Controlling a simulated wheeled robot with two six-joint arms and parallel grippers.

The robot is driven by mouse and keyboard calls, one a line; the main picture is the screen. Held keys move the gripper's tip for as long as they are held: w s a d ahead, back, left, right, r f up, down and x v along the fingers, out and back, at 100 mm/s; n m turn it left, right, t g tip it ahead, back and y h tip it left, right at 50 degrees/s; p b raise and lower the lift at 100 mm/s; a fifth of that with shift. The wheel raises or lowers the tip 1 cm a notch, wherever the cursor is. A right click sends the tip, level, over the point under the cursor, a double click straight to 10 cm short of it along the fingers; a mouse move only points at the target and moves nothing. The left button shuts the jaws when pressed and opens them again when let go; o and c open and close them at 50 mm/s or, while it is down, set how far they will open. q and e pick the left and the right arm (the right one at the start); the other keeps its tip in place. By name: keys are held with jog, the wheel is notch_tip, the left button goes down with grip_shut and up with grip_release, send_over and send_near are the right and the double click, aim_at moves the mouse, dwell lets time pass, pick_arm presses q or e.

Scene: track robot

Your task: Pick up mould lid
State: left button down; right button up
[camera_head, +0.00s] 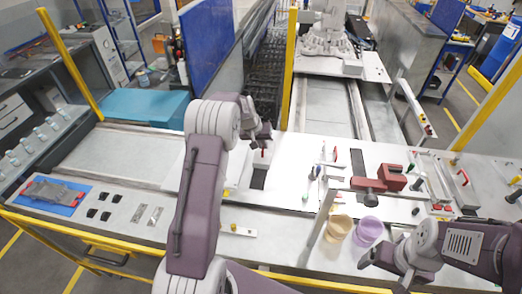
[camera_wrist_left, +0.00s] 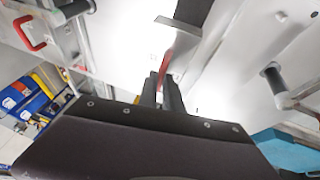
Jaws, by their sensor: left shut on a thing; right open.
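My left gripper (camera_head: 262,140) is above the left-middle of the white worktop. In the left wrist view, its dark fingers (camera_wrist_left: 165,90) are shut on a narrow red handle (camera_wrist_left: 167,62). A bit of the red handle also shows below the gripper in the head view (camera_head: 262,153). A dark rectangular slot or plate (camera_head: 258,176) lies just below it. I cannot tell for certain which piece is the mould lid, or whether the handle belongs to it; my arm hides part of that area. My right gripper (camera_head: 382,270) is open and empty at the front right, near the cups.
A tan cup (camera_head: 338,229) and a lilac cup (camera_head: 368,231) stand at the front. A red clamp-like block (camera_head: 391,177) and small tools lie behind them. A blue mat (camera_head: 54,196) is at far left. Yellow posts (camera_head: 288,70) rise around the bench.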

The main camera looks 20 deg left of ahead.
pick_arm(q)
jog(key=s+d+r+b, duration=0.3)
jog(key=s+d+r, duration=0.2)
jog(key=s, duration=0.2)
jog(key=shift+s+r, duration=0.15)
jog(key=shift+r, duration=0.05)
jog(key=shift+a, duration=0.1)
